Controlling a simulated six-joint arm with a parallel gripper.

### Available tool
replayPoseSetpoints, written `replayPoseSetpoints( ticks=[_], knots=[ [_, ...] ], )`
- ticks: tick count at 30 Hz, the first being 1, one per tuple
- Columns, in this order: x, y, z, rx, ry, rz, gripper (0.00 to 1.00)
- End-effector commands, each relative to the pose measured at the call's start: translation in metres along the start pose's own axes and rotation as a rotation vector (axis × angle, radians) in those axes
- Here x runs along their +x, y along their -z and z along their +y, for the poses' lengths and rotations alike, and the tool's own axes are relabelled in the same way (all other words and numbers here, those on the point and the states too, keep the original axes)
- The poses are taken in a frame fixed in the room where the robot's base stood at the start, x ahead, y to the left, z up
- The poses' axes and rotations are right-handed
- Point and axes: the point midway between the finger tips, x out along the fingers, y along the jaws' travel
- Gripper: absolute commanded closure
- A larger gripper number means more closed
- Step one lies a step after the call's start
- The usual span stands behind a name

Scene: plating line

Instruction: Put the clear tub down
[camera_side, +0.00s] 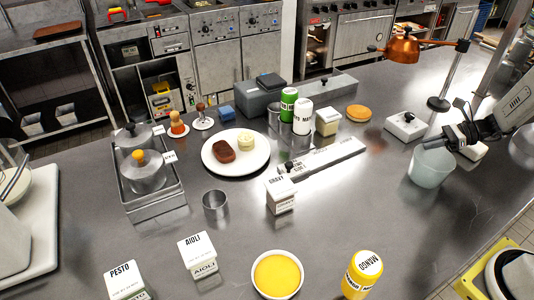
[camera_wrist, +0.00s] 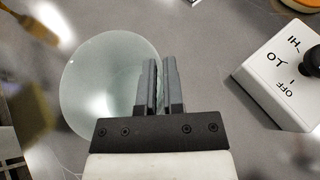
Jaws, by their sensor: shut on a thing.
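The clear tub (camera_side: 430,168) is a pale, translucent round container at the right side of the steel counter. It also fills the left middle of the wrist view (camera_wrist: 95,85). My gripper (camera_side: 455,138) comes in from the right, above the tub, with its fingers at the tub's rim. In the wrist view the two fingers (camera_wrist: 160,88) are nearly together over the tub's right edge, shut on its wall. The tub looks upright. Whether its base touches the counter I cannot tell.
A white control box (camera_side: 405,126) with a black knob stands just behind the tub; it also shows in the wrist view (camera_wrist: 285,75). A yellow mango bottle (camera_side: 362,275) is at front. The counter left of the tub is clear.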

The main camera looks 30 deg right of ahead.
Motion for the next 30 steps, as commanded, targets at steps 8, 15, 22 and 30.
replayPoseSetpoints(
  ticks=[8,15,22,30],
  knots=[
    [0.0,0.001,0.0,0.0,0.0,0.0,0.55],
    [0.0,0.001,0.0,0.0,0.0,0.0,0.55],
    [-0.008,-0.001,-0.001,0.0,0.002,-0.001,0.55],
    [-0.04,0.0,-0.001,-0.001,0.003,0.0,0.55]
  ],
)
